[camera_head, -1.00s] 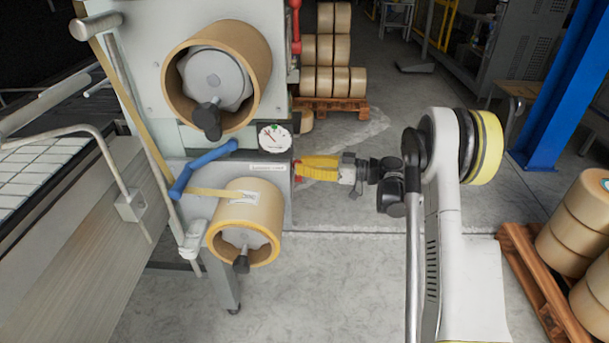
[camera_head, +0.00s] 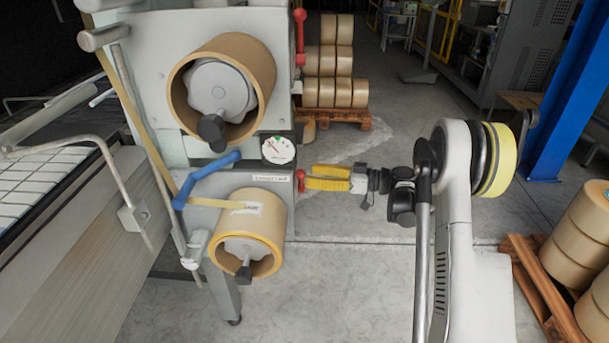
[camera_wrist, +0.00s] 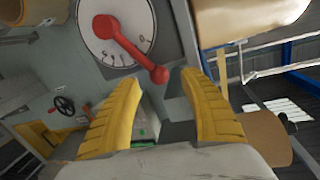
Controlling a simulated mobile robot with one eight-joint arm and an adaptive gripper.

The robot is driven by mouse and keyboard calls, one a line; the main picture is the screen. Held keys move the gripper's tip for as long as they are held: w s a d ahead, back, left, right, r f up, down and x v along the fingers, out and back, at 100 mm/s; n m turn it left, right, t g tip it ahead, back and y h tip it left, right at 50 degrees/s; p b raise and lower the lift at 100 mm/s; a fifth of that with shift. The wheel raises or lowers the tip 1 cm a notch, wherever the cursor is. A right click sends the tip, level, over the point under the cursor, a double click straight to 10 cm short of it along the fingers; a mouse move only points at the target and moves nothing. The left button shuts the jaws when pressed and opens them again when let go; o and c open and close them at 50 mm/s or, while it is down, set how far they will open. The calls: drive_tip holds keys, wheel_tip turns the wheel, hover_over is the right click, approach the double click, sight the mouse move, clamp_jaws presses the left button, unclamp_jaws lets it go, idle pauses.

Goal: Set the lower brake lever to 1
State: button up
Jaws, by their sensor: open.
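The lower brake lever (camera_head: 300,180) is red and sits on the right side of the machine, beside the lower tape roll. In the wrist view the red lever (camera_wrist: 130,48) lies over a round white dial (camera_wrist: 98,50), its knob pointing down and right. The dial's numbers are too small to read. My gripper (camera_head: 311,177) has yellow fingers and is level with this lever, just right of it. In the wrist view my gripper (camera_wrist: 160,78) is open, with the knob between the fingertips and a gap on each side.
An upper red lever (camera_head: 299,35) is higher on the same side. A blue handle (camera_head: 205,178) and a round gauge (camera_head: 278,150) are on the machine's front. A pallet with tape rolls (camera_head: 515,255) stands at the right. The floor between is clear.

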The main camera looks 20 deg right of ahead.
drive_tip(key=v, duration=0.9)
drive_tip(key=shift+d, duration=0.15)
drive_tip(key=w+a+r+m+t+h, duration=0.1)
drive_tip(key=w+r+t, duration=0.25)
drive_tip(key=r, duration=0.65)
drive_tip(key=w+a+r+m+t+h, duration=0.15)
drive_tip(key=r+t, duration=0.35)
drive_tip(key=r, duration=0.5)
wheel_tip(320, 180, up, 11)
drive_tip(key=s+d+m+t+h, duration=0.1)
drive_tip(key=d+m+t+h, duration=0.25)
drive_tip(key=m+h, duration=0.5)
drive_tip(key=s+a+f+g+h, duration=0.1)
drive_tip(key=s+a+f+g, duration=0.3)
drive_tip(key=s+f, duration=0.4)
drive_tip(key=s+a+f+g+h, duration=0.1)
drive_tip(key=s+a+f+g, duration=0.3)
drive_tip(key=s+f, duration=0.4)
drive_tip(key=s+a+f+g+h, duration=0.2)
drive_tip(key=s+f, duration=0.6)
drive_tip(key=s, duration=1)
drive_tip(key=a+g, duration=0.2)
drive_tip(key=g, duration=0.1)
drive_tip(key=shift+s+a+f, duration=0.2)
drive_tip(key=shift+a+f, duration=0.1)
drive_tip(key=shift+a, duration=0.05)
